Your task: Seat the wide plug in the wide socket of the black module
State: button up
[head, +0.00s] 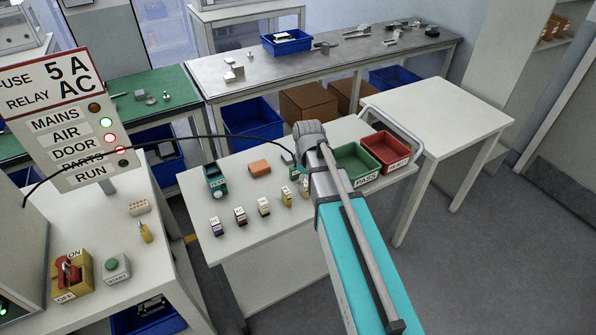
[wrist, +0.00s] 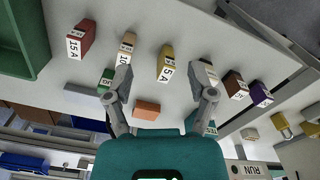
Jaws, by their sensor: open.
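I cannot make out the wide plug, the wide socket or the black module in either view. A yellow block marked 5 A (wrist: 166,60) shows beyond the gap, and an orange block (wrist: 147,109) shows between the fingers' lower parts. In the head view my arm hides the gripper. The orange block (head: 260,168) lies on the table, right of a teal box with a dark top (head: 215,181).
Several small labelled blocks (head: 240,216) stand in a row along the table's front. A green PASS tray (head: 356,163) and a red tray (head: 385,150) sit at the right. A black cable (head: 190,138) arches across the back. The front strip of table is clear.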

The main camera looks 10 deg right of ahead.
jog(key=w+r+n+p, duration=0.2)
jog(key=w+n, duration=1.1)
jog(key=w, duration=0.4)
jog(key=shift+w, duration=0.4)
jog(key=b, duration=0.9)
send_over(296, 172)
jog(key=w, duration=0.2)
jog(key=f, duration=0.8)
jog(key=shift+s+d+f, duration=0.2)
jog(key=shift+f, duration=0.05)
jog(key=shift+s+a+f+b, duration=0.1)
jog(key=shift+f+b, duration=2.3)
jog(key=shift+f, duration=0.2)
grip_shut()
